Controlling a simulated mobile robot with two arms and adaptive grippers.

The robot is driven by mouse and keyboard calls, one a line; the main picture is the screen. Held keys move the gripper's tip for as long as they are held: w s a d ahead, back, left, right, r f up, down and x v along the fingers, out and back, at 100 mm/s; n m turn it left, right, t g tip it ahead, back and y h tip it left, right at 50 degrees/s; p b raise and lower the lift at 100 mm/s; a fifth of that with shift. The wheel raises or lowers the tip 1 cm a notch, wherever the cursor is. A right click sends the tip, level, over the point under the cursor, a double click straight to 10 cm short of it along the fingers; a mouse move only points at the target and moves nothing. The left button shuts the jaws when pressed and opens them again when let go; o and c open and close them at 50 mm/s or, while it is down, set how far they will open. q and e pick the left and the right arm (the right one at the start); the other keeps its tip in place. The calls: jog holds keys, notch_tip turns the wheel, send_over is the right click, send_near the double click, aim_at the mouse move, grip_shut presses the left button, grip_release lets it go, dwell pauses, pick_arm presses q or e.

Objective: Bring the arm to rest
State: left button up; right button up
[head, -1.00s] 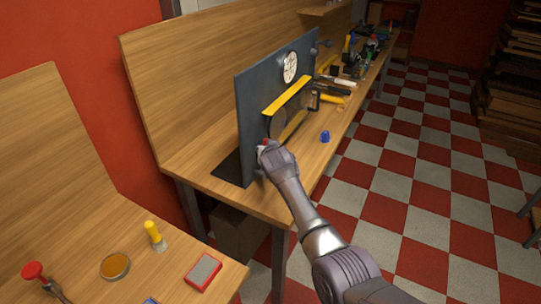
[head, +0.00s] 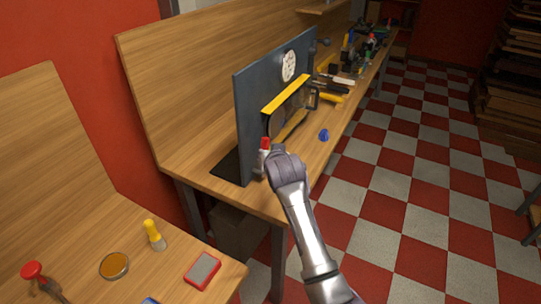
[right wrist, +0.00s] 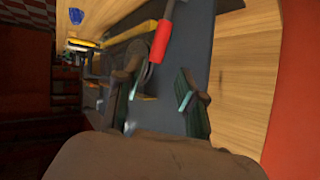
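My right gripper (head: 279,158) is beside the near face of an upright dark panel (head: 247,105) on the bench. In the right wrist view its fingers (right wrist: 160,97) are apart, with nothing visible between them. A red-topped object with a pale lower part (head: 264,150) stands at the panel, just left of the gripper. A red handle (right wrist: 161,42) shows beyond the fingers in the wrist view, apart from them. A round duct under a yellow bar (head: 288,96) is on the panel, partly hidden. My left gripper is not in view.
A blue knob-like piece (head: 323,135) lies on the bench right of the panel. Tools crowd the bench's far end. A nearer bench holds a red-edged block (head: 202,269), a round amber dish (head: 114,265) and a yellow-handled tool (head: 154,235). The checkered floor (head: 400,170) at right is open.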

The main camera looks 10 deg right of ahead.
jog(key=s+d+f+g, duration=0.2)
jog(key=s+d+f, duration=0.2)
jog(key=s+f, duration=0.3)
jog(key=s+d+f+g, duration=0.1)
jog(key=s+d+f, duration=0.35)
jog(key=s, duration=0.55)
jog(key=s+d+f+n+g, duration=0.1)
jog(key=s+d+n+g, duration=0.15)
jog(key=s, duration=1.05)
jog(key=s+d+f+n+g, duration=0.1)
jog(key=s+f+g, duration=0.15)
jog(key=s, duration=1.15)
notch_tip(320, 180, down, 25)
jog(key=s+g, duration=0.1)
jog(key=g, duration=0.1)
jog(key=s+d+f+g, duration=0.1)
jog(key=s+d+f, duration=0.1)
jog(key=s+f, duration=1.4)
jog(key=shift+s+d+f+n, duration=0.2)
jog(key=shift+s+d+n, duration=0.2)
jog(key=shift+s, duration=0.15)
